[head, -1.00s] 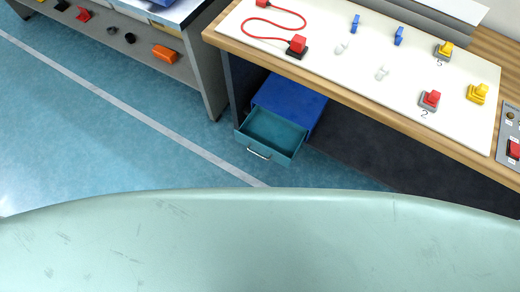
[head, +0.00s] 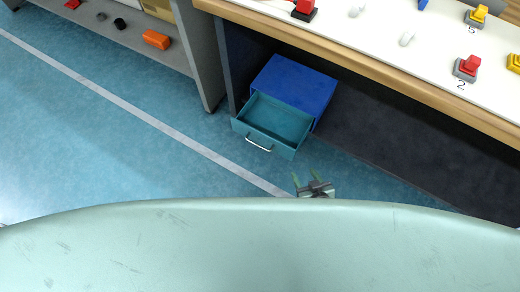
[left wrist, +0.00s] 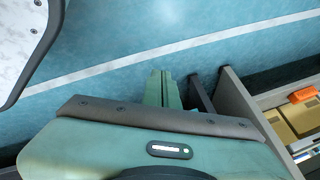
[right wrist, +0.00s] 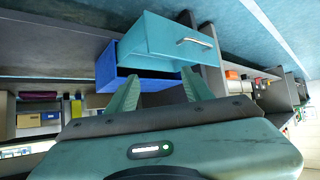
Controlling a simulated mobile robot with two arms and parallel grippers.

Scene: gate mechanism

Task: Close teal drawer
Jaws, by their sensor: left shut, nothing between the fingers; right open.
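The teal drawer (head: 278,124) is pulled out of a blue cabinet (head: 298,82) that stands on the floor under the workbench. It is empty and has a silver bar handle (head: 259,144) on its front. In the right wrist view the drawer (right wrist: 160,40) and its handle (right wrist: 194,41) show above my gripper. My right gripper (head: 304,178) is open and empty, in front of and a little right of the drawer, seemingly apart from it. Its fingers also show in the right wrist view (right wrist: 160,95). My left gripper (left wrist: 161,75) is shut and empty over the floor, away from the drawer.
The workbench (head: 360,65) with a wooden edge overhangs the cabinet, carrying several switches and pegs. A grey side panel stands just left of the cabinet. A second shelf unit (head: 140,45) with an orange block (head: 157,39) is farther left. The blue floor (head: 110,120) before the drawer is clear.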

